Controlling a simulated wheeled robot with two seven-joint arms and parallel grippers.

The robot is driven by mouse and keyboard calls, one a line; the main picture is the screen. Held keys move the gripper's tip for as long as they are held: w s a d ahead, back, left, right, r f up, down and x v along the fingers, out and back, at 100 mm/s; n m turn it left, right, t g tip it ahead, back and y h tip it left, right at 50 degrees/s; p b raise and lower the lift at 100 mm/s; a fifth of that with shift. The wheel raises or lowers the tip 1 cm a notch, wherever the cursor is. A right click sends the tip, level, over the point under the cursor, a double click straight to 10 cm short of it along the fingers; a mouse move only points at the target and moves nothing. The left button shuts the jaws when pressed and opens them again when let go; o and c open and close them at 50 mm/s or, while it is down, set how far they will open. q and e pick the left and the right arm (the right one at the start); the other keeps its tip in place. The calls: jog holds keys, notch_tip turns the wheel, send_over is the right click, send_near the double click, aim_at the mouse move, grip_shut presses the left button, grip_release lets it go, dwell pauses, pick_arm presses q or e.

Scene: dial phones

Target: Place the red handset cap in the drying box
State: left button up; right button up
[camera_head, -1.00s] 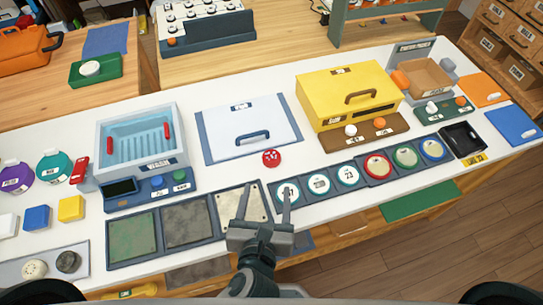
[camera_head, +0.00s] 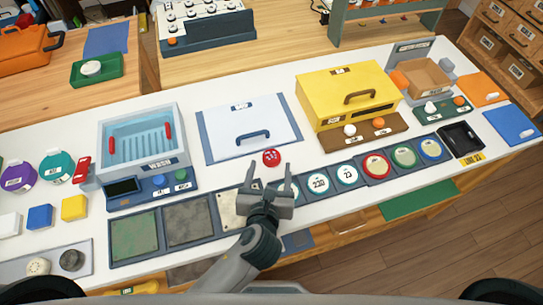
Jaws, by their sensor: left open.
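The red handset cap (camera_head: 271,158) is a small round red piece with white marks. It lies on the white worktop just in front of the white panel with a handle. My left gripper (camera_head: 268,179) is open and empty, its two fingertips just short of the cap on the near side; the cap shows beyond the gap between them. My right gripper is not in view.
A handled white panel (camera_head: 225,142) lies behind the cap. The blue wash basin (camera_head: 108,128) stands left. A row of slots with round discs (camera_head: 347,175) runs along the front right. Two knobs on a brown base (camera_head: 365,132) sit before the yellow box. Some bare worktop lies around the cap.

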aim_at(271, 159)
pick_arm(q)
jog(key=shift+p+x, duration=0.55)
jog(key=shift+x, duration=2.05)
jog(key=shift+s+f, duration=0.1)
jog(key=shift+f, duration=0.1)
jog(key=c, duration=1.2)
jog(key=shift+c, duration=0.2)
jog(key=shift+r, duration=0.15)
jog(key=shift+r, duration=0.6)
notch_tip(271, 159, up, 3)
jog(key=shift+f, duration=0.2)
jog(key=s+d+r+b, duration=0.2)
jog(key=s+d+r, duration=0.5)
jog(key=d, duration=0.2)
